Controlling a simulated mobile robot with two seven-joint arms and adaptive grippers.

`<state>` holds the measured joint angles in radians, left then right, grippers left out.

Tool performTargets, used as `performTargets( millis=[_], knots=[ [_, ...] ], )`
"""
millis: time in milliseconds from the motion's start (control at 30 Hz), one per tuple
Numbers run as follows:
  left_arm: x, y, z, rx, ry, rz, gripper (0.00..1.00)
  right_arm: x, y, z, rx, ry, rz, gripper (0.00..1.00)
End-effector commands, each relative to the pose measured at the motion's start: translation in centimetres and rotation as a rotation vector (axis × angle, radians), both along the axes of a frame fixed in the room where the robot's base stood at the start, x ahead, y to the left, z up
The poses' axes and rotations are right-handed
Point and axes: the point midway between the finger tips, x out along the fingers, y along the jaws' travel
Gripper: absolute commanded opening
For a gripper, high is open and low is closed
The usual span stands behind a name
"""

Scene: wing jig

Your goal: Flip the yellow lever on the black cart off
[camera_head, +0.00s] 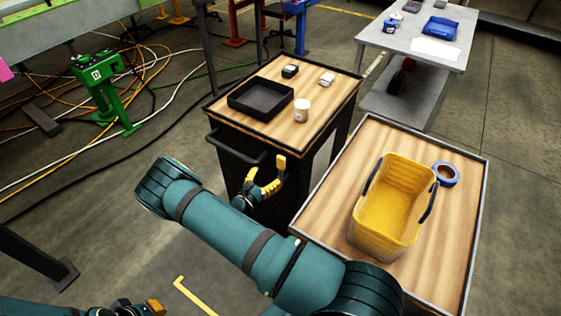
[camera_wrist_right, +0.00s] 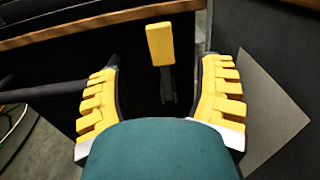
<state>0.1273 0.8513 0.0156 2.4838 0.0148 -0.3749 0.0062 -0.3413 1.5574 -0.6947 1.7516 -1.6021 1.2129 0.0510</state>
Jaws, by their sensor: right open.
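The black cart (camera_head: 233,168) has a wooden top and a dark side facing me. Its yellow lever (camera_head: 281,161) shows at that side, just below the top edge. In the right wrist view the lever (camera_wrist_right: 161,45) has its yellow grip up and a dark stem below. My right gripper (camera_head: 265,184) is open at the cart's side, close to the lever. In the wrist view its yellow fingers (camera_wrist_right: 160,72) lie left and right of the stem, apart from it. My left gripper (camera_head: 143,308) is partly cut off at the bottom left; its opening is unclear.
A black tray (camera_head: 261,111), a white cup (camera_head: 302,109) and small boxes stand on the cart. A black handle bar (camera_head: 232,153) juts out at its left. A second wooden-topped cart (camera_head: 333,188) with a yellow bin (camera_head: 363,240) and blue tape (camera_head: 446,184) stands close on the right.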

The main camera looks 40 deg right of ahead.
Motion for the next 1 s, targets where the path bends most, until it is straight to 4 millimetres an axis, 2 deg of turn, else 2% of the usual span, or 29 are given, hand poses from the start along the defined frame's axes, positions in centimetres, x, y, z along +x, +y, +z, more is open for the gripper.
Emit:
performTargets(
  millis=[33, 200, 400, 600, 900, 933, 1000],
  knots=[
    [0.0, 0.0, 0.0, 0.000, 0.000, 0.000, 0.00, 0.2, -1.1, 0.0, -0.001, -0.001, -0.004, 0.67],
    [0.0, 0.0, -0.1, 0.000, 0.001, 0.000, 0.00, 1.1, -4.3, 0.0, 0.000, -0.002, -0.003, 0.67],
    [-0.1, 0.0, -0.1, 0.000, 0.002, -0.002, 0.00, 2.0, -7.1, 0.0, 0.001, -0.003, -0.003, 0.67],
    [-0.1, 0.0, -0.2, 0.000, 0.002, -0.002, 0.00, 2.4, -8.4, 0.0, 0.002, -0.002, -0.001, 0.67],
    [-0.1, 0.0, -0.2, 0.000, 0.002, -0.002, 0.00, 2.4, -8.5, 0.0, 0.002, -0.002, -0.001, 0.67],
    [-0.1, 0.0, -0.2, 0.000, 0.002, -0.002, 0.00, 2.4, -8.5, 0.0, 0.002, -0.002, -0.001, 0.61],
    [-0.1, 0.0, -0.2, 0.000, 0.002, -0.002, 0.00, 2.4, -8.5, 0.0, 0.002, -0.002, -0.001, 0.37]
  ],
)
